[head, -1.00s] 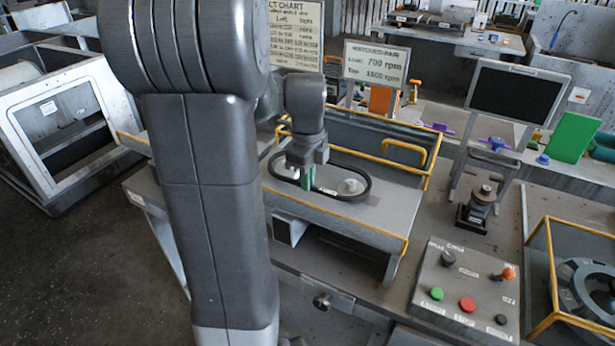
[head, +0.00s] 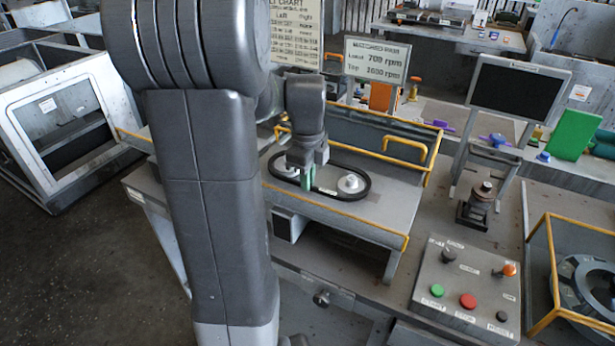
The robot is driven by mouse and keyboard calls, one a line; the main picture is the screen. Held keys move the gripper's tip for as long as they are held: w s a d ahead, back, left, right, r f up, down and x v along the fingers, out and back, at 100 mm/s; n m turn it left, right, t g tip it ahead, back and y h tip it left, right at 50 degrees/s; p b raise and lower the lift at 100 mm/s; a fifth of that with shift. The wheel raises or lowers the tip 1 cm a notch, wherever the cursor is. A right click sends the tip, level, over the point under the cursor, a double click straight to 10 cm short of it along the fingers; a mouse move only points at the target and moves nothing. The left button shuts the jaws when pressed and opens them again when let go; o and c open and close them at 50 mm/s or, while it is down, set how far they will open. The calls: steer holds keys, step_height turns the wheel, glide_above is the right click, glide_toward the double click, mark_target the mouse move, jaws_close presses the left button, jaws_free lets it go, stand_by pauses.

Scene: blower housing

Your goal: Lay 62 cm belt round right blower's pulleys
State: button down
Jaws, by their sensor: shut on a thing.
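The black belt (head: 367,190) is a long loop over the grey deck of the blower housing (head: 385,215). A pale right-hand pulley (head: 351,184) shows inside its right end. Another pale pulley (head: 286,166) shows inside the left end, partly hidden. The loop lies around both; I cannot tell whether it sits in their grooves. My gripper (head: 307,182), with green fingertips, points down at the near side of the loop, between the pulleys, and is shut on the belt.
Yellow rails (head: 340,228) edge the housing. A control panel (head: 466,287) with coloured buttons is at the front right, beside a yellow-framed guard (head: 553,270). A dark screen (head: 516,102) and a small spindle stand (head: 480,205) are to the right. Speed and chart signs (head: 376,61) stand behind.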

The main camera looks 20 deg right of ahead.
steer(key=shift+f, duration=0.2)
steer(key=shift+f, duration=0.25)
stand_by(0.5)
steer(key=c, duration=1.5)
jaws_free()
steer(key=shift+o, duration=0.2)
steer(key=shift+r, duration=0.15)
step_height(320, 180, up, 7)
steer(key=p, duration=0.5)
steer(key=shift+r+p, duration=0.15)
steer(key=shift+p, duration=0.25)
